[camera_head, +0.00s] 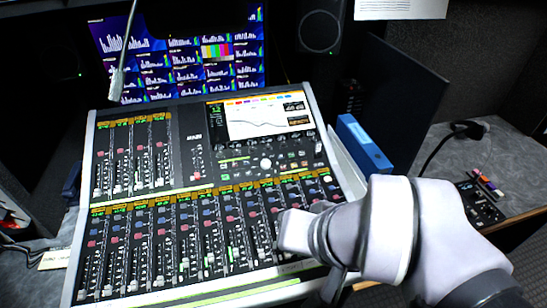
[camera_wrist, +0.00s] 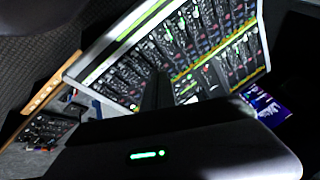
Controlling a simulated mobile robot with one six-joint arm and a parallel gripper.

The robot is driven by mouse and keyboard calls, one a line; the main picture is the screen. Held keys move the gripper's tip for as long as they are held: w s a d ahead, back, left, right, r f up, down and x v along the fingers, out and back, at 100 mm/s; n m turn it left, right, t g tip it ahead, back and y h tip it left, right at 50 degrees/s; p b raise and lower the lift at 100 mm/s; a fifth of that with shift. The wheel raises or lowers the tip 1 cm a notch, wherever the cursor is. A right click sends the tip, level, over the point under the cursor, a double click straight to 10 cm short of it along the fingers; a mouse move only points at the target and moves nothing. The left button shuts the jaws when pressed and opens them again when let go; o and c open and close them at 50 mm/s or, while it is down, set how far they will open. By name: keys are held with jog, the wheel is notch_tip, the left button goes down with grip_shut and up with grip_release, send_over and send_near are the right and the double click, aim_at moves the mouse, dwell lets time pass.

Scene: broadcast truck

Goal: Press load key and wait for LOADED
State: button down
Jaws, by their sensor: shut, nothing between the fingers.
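A large audio mixing console (camera_head: 180,150) with rows of faders and coloured keys fills the middle of the head view. Its lit screen (camera_head: 262,116) shows a curve; its text is too small to read. I cannot pick out a load key or the word LOADED. My white wrist reaches in from the lower right over the console's right front part. My gripper (camera_wrist: 157,92) is shut and empty in the wrist view, its dark fingers in front of the console (camera_wrist: 125,62). I cannot tell whether they touch it. The fingers are not clearly visible in the head view.
A monitor wall (camera_head: 180,50) and a speaker (camera_head: 320,28) stand behind the console. A blue box (camera_head: 364,146) stands right of it, beside a dark upright panel (camera_head: 405,105). A small black device (camera_head: 480,205) with a cable lies on the right desk.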

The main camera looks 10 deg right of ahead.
dwell(0.6)
jog(key=w+d+n+t+h, duration=0.25)
jog(key=w+d, duration=0.55)
jog(key=w, duration=0.5)
jog(key=w+d+n+t+h, duration=0.2)
jog(key=w+d+n, duration=0.35)
jog(key=w, duration=0.75)
jog(key=w+d+f+n+t+y, duration=0.1)
jog(key=w+d+f+n+y, duration=0.1)
jog(key=w+f+n, duration=0.2)
jog(key=w+d+f+n+t+y, duration=0.2)
jog(key=w+d+f+n, duration=0.1)
jog(key=w+f, duration=0.6)
jog(key=shift+w+d+f+n+y+b, duration=0.15)
jog(key=shift+w+f+n+y+b, duration=0.25)
jog(key=shift+w+n, duration=0.35)
jog(key=shift+w, duration=0.1)
jog(key=shift+f, duration=0.1)
